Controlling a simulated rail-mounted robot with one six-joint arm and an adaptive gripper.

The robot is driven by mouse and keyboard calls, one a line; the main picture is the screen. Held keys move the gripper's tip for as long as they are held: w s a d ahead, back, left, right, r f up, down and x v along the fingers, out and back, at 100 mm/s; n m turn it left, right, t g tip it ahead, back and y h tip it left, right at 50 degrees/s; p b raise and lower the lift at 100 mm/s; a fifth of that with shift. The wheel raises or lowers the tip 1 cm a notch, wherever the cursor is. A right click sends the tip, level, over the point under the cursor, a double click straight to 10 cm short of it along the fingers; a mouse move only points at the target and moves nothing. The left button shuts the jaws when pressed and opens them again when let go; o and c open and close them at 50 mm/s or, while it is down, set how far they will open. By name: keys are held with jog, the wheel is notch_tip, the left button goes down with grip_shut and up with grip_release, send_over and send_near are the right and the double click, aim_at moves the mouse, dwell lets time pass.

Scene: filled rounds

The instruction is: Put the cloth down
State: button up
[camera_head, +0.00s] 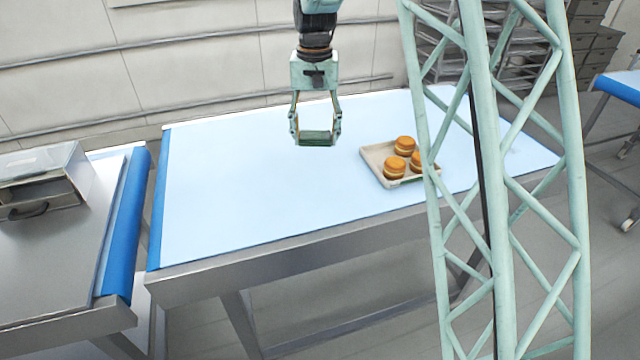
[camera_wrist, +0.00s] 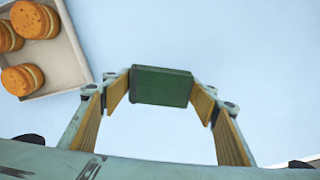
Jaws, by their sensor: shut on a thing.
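My gripper (camera_head: 315,136) is over the light blue table surface, left of a tray in the head view. It is shut on a dark green block-like thing, the cloth (camera_head: 316,138), which spans the gap between the fingertips. In the wrist view the cloth (camera_wrist: 162,86) is a flat green rectangle between the fingers of my gripper (camera_wrist: 161,92), with bare light blue surface behind it. It looks held above the table, but the exact height is hard to tell.
A beige tray (camera_head: 371,158) with filled rounds (camera_head: 405,145) stands right of the gripper on the table (camera_head: 230,190). The table's left and front parts are clear. A metal box (camera_head: 45,180) stands on the left-hand bench. My green lattice column crosses the right side.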

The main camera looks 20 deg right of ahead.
jog(key=shift+s, duration=0.15)
jog(key=s+p, duration=0.2)
jog(key=s, duration=0.2)
jog(key=s+f+n+p, duration=0.1)
jog(key=s+p, duration=0.2)
jog(key=s, duration=0.1)
jog(key=s+f+n+p, duration=0.1)
jog(key=s+p, duration=0.2)
jog(key=s, duration=0.2)
jog(key=shift+d, duration=0.4)
jog(key=s+p, duration=0.2)
jog(key=s, duration=0.2)
jog(key=s+n+p, duration=0.1)
jog(key=s+p, duration=0.1)
jog(key=s, duration=0.3)
jog(key=s+r+n+p, duration=0.1)
jog(key=s+p, duration=0.1)
jog(key=s, duration=0.3)
jog(key=shift+s+d, duration=0.2)
jog(key=shift+d, duration=0.05)
jog(key=p, duration=0.4)
send_over(326, 184)
jog(key=shift+w+f, duration=0.1)
jog(key=shift+f, duration=0.65)
jog(key=shift+f, duration=0.1)
jog(key=shift+f, duration=1.65)
jog(key=shift+f, duration=0.35)
